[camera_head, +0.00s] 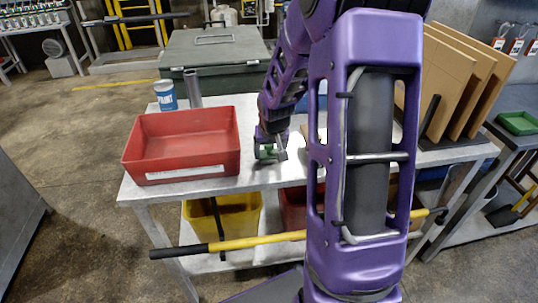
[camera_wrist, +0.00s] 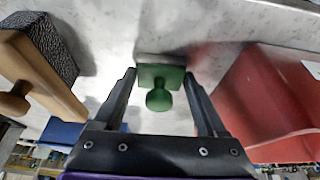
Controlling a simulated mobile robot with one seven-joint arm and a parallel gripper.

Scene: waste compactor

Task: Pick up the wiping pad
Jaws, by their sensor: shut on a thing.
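A green block with a round knob (camera_wrist: 160,88), which looks like the wiping pad, sits between my fingertips in the wrist view. A grey layer shows along its far side. My gripper (camera_wrist: 160,80) is shut on it, one finger on each side. In the head view, my gripper (camera_head: 270,154) is low at the grey table top (camera_head: 258,180), just right of the red bin, with a bit of green showing between the fingers. I cannot tell whether the block touches the table.
The red bin (camera_head: 183,161) stands close beside my gripper; it also shows in the wrist view (camera_wrist: 265,105). A wooden block with a knob and dark rough face (camera_wrist: 45,65) lies on the other side. A paint can (camera_head: 165,95) and a grey tube (camera_head: 193,88) stand behind the bin.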

